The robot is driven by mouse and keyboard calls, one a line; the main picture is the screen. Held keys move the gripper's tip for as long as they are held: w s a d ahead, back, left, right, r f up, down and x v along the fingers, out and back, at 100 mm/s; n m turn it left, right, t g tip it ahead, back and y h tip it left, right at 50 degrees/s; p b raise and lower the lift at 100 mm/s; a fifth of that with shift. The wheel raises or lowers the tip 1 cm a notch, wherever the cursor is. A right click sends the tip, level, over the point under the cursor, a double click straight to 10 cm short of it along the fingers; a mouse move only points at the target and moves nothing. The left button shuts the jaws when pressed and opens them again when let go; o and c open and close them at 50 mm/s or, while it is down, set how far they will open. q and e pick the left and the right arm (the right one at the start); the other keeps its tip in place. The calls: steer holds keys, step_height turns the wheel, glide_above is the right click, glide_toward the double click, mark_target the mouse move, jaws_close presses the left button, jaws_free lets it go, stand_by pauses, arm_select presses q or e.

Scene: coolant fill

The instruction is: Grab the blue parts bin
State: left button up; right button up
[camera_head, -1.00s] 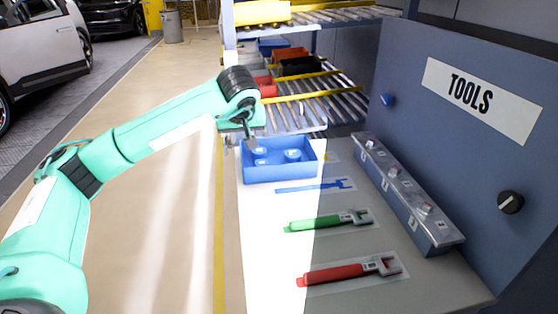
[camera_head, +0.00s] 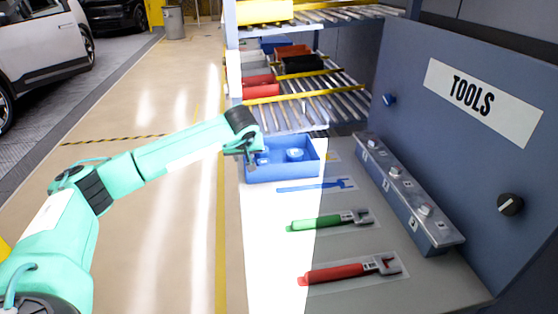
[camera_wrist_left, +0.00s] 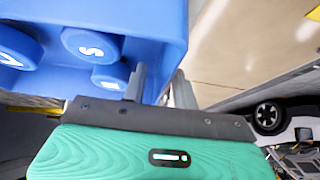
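The blue parts bin (camera_head: 285,172) sits upright at the far end of the workbench and holds several blue round-topped parts with white marks. My left gripper (camera_head: 250,162) is down at the bin's left wall. In the left wrist view, the bin (camera_wrist_left: 172,22) fills the upper left. The left gripper's fingers (camera_wrist_left: 160,88) stand apart there, one on the inner side of the bin wall and one on the outer side. I cannot tell whether either finger touches the wall. My right gripper is not in view.
A blue wrench outline (camera_head: 312,186), a green wrench (camera_head: 325,221) and a red wrench (camera_head: 345,271) lie on the bench nearer me. A button box (camera_head: 410,200) and the TOOLS panel (camera_head: 450,150) bound the right. A roller rack (camera_head: 310,105) with bins stands behind.

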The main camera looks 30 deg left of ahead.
arm_select(q)
jaws_close()
stand_by(0.3)
